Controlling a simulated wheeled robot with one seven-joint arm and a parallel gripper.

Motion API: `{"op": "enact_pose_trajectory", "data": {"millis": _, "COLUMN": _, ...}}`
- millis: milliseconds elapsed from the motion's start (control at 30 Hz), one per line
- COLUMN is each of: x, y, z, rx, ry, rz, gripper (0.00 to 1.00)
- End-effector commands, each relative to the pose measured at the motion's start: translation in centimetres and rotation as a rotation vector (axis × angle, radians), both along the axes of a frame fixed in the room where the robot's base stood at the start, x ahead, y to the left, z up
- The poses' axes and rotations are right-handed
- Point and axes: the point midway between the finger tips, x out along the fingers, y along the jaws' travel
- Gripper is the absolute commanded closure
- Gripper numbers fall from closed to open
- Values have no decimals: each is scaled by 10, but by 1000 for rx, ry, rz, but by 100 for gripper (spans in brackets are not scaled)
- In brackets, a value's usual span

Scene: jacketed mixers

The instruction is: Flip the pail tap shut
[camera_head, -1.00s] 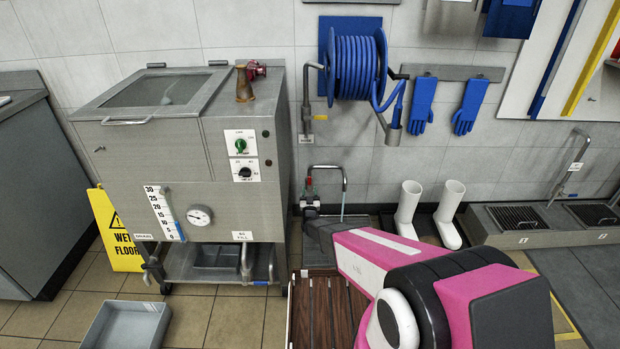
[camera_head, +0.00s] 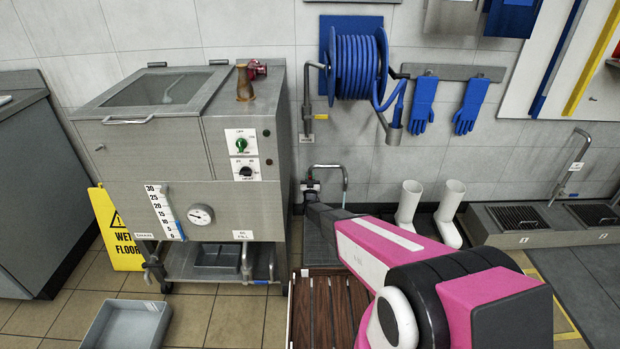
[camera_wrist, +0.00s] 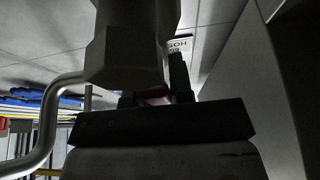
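The pail tap (camera_head: 312,187) is a small wall tap low on the tiled wall, with a bent metal spout (camera_head: 343,174) reaching right. My gripper (camera_head: 310,202) is right at the tap's body, just below it, and is small and dark there. In the wrist view the tap's grey body (camera_wrist: 125,55) fills the top centre, with the curved spout (camera_wrist: 48,110) at left. My gripper's dark fingers (camera_wrist: 155,97) reach up behind the body. A small reddish part (camera_wrist: 155,99) shows between them. The body hides most of the fingertips, so their grip is unclear.
A steel jacketed mixer (camera_head: 185,170) stands left of the tap. A blue hose reel (camera_head: 352,66) hangs above it. White boots (camera_head: 408,203) stand to the right. A slatted brown board (camera_head: 325,305) lies below my arm. A grey tray (camera_head: 125,325) is on the floor.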

Motion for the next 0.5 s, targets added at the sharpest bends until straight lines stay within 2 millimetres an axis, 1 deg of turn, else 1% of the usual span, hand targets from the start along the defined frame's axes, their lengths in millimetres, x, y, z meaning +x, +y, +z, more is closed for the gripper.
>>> {"op": "enact_pose_trajectory", "data": {"millis": 267, "x": 0, "y": -1, "z": 0, "rx": 14, "ry": 0, "rz": -1, "gripper": 100}}
{"op": "enact_pose_trajectory", "data": {"millis": 500, "x": 0, "y": -8, "z": 0, "rx": 113, "ry": -1, "rz": 0, "gripper": 100}}
